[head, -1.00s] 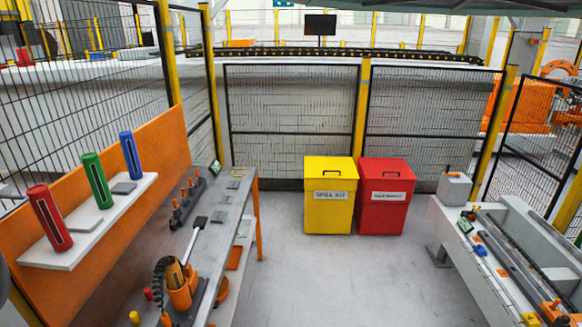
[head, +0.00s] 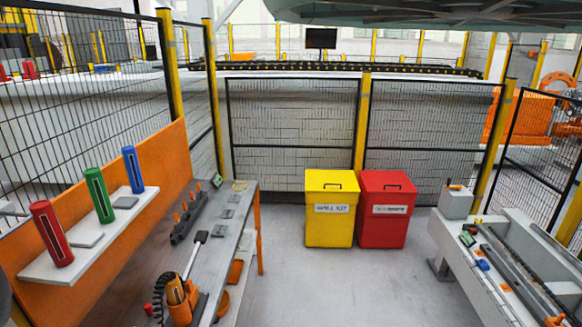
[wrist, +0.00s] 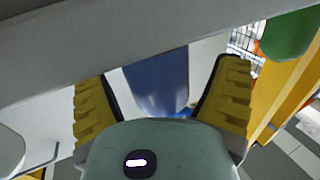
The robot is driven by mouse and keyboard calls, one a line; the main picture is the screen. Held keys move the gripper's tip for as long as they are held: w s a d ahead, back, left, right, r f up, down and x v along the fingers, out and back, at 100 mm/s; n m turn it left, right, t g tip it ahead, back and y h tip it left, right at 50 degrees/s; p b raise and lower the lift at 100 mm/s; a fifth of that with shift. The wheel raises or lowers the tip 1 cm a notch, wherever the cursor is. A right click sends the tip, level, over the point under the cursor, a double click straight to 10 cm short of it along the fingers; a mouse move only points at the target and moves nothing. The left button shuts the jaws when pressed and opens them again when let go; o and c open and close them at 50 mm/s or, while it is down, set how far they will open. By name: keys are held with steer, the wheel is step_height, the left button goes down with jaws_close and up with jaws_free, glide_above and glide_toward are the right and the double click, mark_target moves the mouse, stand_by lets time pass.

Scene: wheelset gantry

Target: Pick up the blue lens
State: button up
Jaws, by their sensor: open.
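The blue lens (head: 133,170) looks like an upright blue cylinder with a dark slot. It stands at the far end of a white shelf (head: 45,270) on an orange panel, beyond a green cylinder (head: 99,196) and a red one (head: 51,233). In the wrist view my gripper (wrist: 165,75) is open, its yellow-padded fingers wide apart. A blue rounded body (wrist: 157,85) shows between them, partly hidden by a grey-white bar; I cannot tell whether it touches them. A green body shows at upper right. My gripper's fingers do not show in the head view.
Flat grey pieces lie between the cylinders. Below is a grey bench (head: 215,240) with tools. A yellow bin (head: 330,225) and a red bin (head: 383,225) stand by the fence. A grey bed (head: 500,270) is at right. The floor between is clear.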

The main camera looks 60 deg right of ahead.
steer(key=shift+w+d, duration=0.1)
steer(key=c, duration=1.3)
steer(key=shift+c, duration=0.2)
step_height(320, 180, up, 10)
steer(key=b, duration=0.7)
